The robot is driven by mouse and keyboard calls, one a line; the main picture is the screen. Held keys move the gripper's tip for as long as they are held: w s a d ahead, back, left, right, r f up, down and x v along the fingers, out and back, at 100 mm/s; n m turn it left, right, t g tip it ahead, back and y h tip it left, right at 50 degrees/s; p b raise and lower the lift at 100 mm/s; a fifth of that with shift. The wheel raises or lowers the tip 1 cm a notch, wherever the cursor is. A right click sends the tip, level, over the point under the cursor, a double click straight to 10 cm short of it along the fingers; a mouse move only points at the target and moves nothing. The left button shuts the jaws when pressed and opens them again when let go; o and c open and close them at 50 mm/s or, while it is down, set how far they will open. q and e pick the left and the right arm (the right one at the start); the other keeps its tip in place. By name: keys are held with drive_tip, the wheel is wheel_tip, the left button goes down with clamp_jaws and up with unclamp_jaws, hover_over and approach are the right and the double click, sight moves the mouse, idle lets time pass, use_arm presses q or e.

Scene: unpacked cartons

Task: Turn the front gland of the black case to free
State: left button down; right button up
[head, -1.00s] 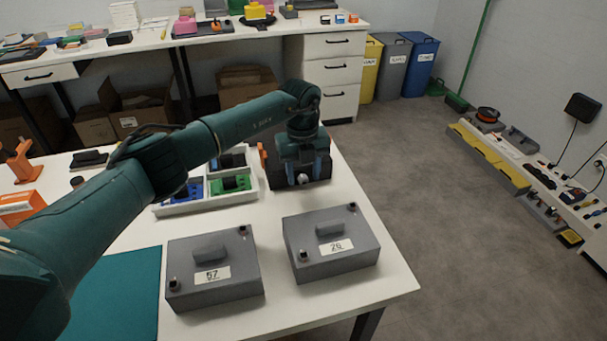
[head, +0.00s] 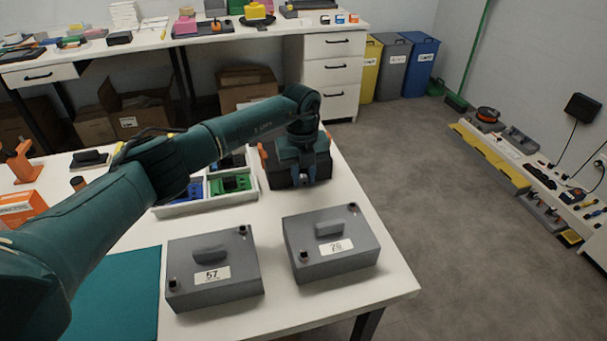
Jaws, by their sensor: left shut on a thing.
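The black case (head: 280,180) stands at the far right part of the white table. An orange part (head: 262,151) shows at its left side, and another (head: 328,138) at its right. My left gripper (head: 297,180) points down at the front of the case, shut on the front gland. The gland itself is hidden behind the fingers, so how far it is turned cannot be seen. My right gripper is not in view.
A teal mat (head: 120,300) lies at front left.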

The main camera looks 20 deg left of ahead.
use_arm(q)
drive_tip(key=shift+s+a+t+h+p, duration=0.15)
drive_tip(key=shift+a+t+h+p, duration=0.2)
drive_tip(key=shift+h+p, duration=0.25)
drive_tip(key=shift+f+t+h, duration=0.1)
drive_tip(key=shift+t+h, duration=0.25)
drive_tip(key=shift+h, duration=0.15)
drive_tip(key=shift+s+a+f+t+h, duration=0.1)
drive_tip(key=shift+s+f+t+h, duration=0.05)
drive_tip(key=shift+t+h, duration=0.7)
drive_tip(key=shift+h+b, duration=0.3)
drive_tip(key=shift+h, duration=0.15)
drive_tip(key=c, duration=1.2)
unclamp_jaws()
drive_tip(key=v, duration=1.3)
drive_tip(key=shift+r, duration=0.2)
